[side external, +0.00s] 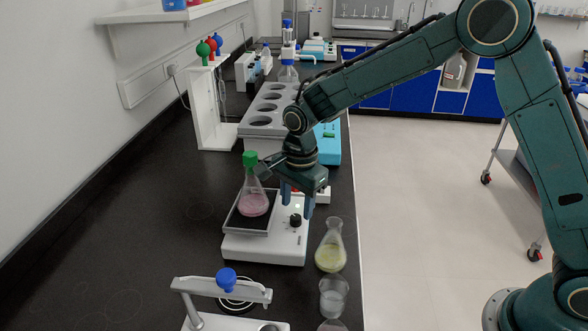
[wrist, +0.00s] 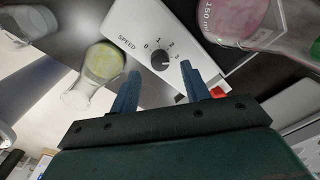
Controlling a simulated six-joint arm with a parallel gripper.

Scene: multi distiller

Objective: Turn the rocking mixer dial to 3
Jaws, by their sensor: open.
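The rocking mixer (side external: 265,247) is a white box with a tilting dark tray on top. Its black dial (side external: 296,220) is at the right of the top face. In the wrist view the dial (wrist: 159,60) sits by the word SPEED and the marks 0, 1, 2, 3; I cannot tell which mark it points to. My gripper (side external: 296,202) is open above the dial, fingers pointing down. In the wrist view my gripper (wrist: 160,68) has one finger on each side of the dial, with gaps between.
A green-stoppered flask of pink liquid (side external: 254,203) stands on the mixer's tray, close left of my gripper. A flask of yellow liquid (side external: 330,250) and a glass beaker (side external: 334,295) stand right and front. A blue-knobbed stand (side external: 228,281) is at the front.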

